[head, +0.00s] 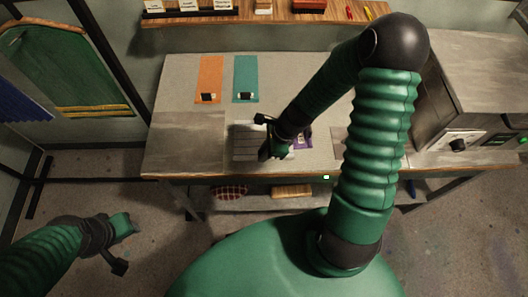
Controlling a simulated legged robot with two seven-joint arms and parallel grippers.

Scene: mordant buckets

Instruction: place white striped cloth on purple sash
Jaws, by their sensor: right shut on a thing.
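A white striped cloth (243,141) shows pale with thin lines on the worktable, left of my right gripper. My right gripper (266,154) is low over the tabletop at the cloth's right side and shut on it; the held part is mostly hidden by the fingers. A purple sash (304,140) lies just right of this gripper, partly hidden by it and my forearm. I cannot tell whether cloth and sash touch. My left gripper (130,224) hangs over the floor at lower left, away from the table, and its finger opening is unclear.
An orange strip (211,75) and a teal strip (246,74) lie at the back of the worktable (320,70), each with a dark small item near its front end. A grey appliance (450,110) stands at right. A shelf (215,17) runs above.

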